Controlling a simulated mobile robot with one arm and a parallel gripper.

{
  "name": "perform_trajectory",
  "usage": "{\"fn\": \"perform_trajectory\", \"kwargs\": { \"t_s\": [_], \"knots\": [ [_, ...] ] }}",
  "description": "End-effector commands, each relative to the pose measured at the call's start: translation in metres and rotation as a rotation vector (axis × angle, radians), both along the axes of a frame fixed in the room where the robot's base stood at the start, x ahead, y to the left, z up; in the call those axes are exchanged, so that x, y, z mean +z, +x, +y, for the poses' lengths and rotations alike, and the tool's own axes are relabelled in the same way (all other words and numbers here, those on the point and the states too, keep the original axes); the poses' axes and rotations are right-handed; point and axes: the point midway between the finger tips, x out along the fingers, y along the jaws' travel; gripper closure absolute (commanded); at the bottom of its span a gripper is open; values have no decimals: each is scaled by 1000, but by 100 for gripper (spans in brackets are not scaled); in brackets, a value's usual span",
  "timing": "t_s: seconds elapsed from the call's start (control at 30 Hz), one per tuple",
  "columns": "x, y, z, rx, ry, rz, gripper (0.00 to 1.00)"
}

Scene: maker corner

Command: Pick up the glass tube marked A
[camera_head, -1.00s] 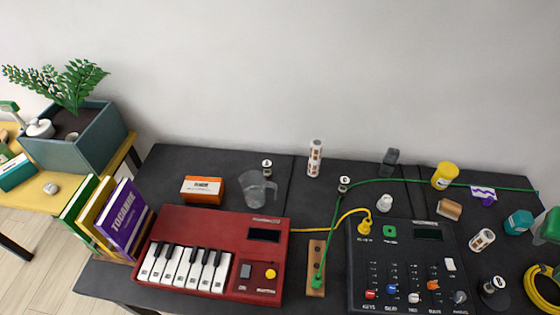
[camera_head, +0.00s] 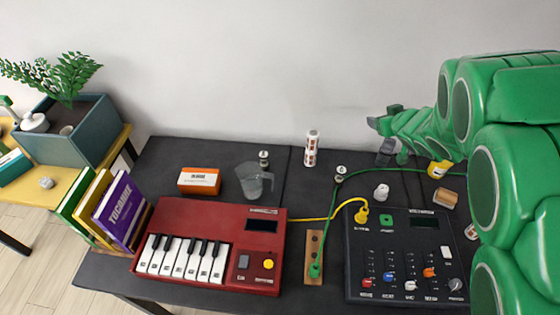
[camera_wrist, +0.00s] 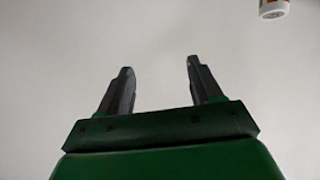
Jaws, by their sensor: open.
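Two small glass tubes with dark tops and pale round marks stand on the dark table: one (camera_head: 264,158) behind the clear jug, one (camera_head: 340,173) beside the green cable. Their letters are too small to read surely, so I cannot tell which is A. A similar marked piece at the far right is now hidden behind my arm. My gripper (camera_head: 376,122) is raised above the table's back right, apart from both tubes. In the wrist view its two dark fingers (camera_wrist: 160,78) are spread, with only pale wall between them.
A clear jug (camera_head: 254,182), orange box (camera_head: 199,181), red keyboard (camera_head: 217,245) and black mixer (camera_head: 410,255) fill the table. A patterned white cylinder (camera_head: 311,148) stands at the back; a white-ended piece (camera_wrist: 273,9) shows in the wrist view. Green and yellow cables cross the table.

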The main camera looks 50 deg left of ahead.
Motion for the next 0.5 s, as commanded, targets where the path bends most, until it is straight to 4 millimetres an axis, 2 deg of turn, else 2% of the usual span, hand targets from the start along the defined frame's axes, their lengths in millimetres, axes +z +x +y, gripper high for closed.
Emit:
{"fn": "perform_trajectory", "kwargs": {
  "t_s": [0.03,0.1,0.17,0.3,0.4,0.5],
  "knots": [
    [-11,-16,24,64,19,14,35],
    [-23,-41,56,155,54,38,35],
    [-34,-65,81,232,83,68,35],
    [-59,-129,131,412,148,146,35],
    [-75,-168,154,515,184,198,35],
    [-94,-188,166,576,195,212,35]
  ]
}}
